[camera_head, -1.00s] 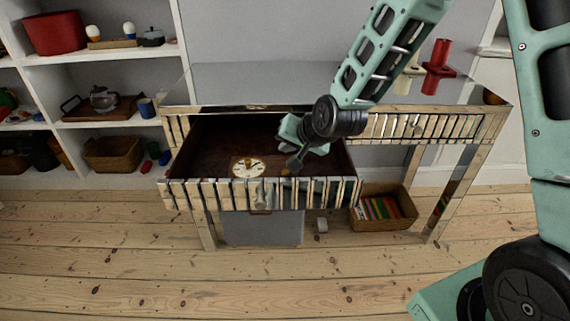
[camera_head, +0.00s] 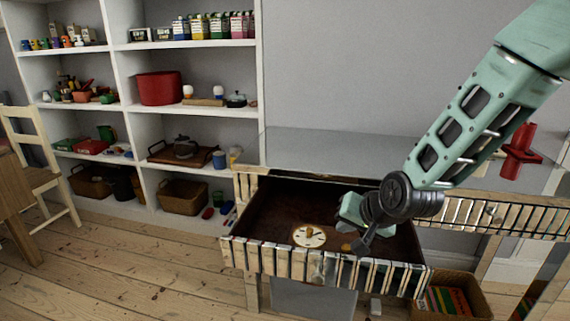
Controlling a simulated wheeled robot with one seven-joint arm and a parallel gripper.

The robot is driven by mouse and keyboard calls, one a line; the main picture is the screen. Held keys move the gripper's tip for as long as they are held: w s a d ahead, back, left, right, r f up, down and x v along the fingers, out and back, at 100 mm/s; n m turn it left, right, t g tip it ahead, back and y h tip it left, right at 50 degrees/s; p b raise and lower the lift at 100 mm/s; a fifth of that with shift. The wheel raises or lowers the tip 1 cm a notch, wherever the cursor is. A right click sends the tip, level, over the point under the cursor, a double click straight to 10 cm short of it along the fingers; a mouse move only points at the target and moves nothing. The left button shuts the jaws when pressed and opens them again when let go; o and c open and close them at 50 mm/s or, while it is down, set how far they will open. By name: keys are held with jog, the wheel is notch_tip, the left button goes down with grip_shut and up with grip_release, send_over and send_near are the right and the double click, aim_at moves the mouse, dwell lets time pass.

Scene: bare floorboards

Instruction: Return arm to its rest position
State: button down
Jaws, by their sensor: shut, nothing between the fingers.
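My gripper (camera_head: 358,232) hangs over the open left drawer (camera_head: 278,205) of the mirrored desk, at the end of my green arm, which comes in from the upper right. The fingers point down toward the drawer's inside and look shut, with nothing held. A round clock-like disc (camera_head: 309,236) lies on the drawer's bottom, left of the gripper and apart from it. A small orange-brown thing (camera_head: 346,247) lies just beside the fingers. My arm hides part of the desk top and the drawer's right side.
The desk top (camera_head: 330,146) bears a red candlestick-like object (camera_head: 519,152) at the right. A basket of books (camera_head: 450,297) stands below. White shelves (camera_head: 190,108) with toys and a chair (camera_head: 38,165) stand at left. The floorboards (camera_head: 130,265) at front left are clear.

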jog(key=s+a+r+n+g+h, duration=0.15)
jog(key=s+n, duration=0.25)
jog(key=s, duration=0.6)
jog(key=s+a+r+n+g, duration=0.1)
jog(key=s+r+n+g, duration=0.2)
jog(key=s, duration=0.6)
jog(key=s+a+r+n+g+h, duration=0.1)
jog(key=s+a+n+g, duration=0.2)
jog(key=s, duration=0.7)
notch_tip(320, 180, up, 15)
jog(key=d+n+p, duration=0.1)
jog(key=p, duration=1.4)
jog(key=shift+s+d+r, duration=0.15)
jog(key=shift+d+r, duration=0.05)
jog(key=shift+d, duration=0.1)
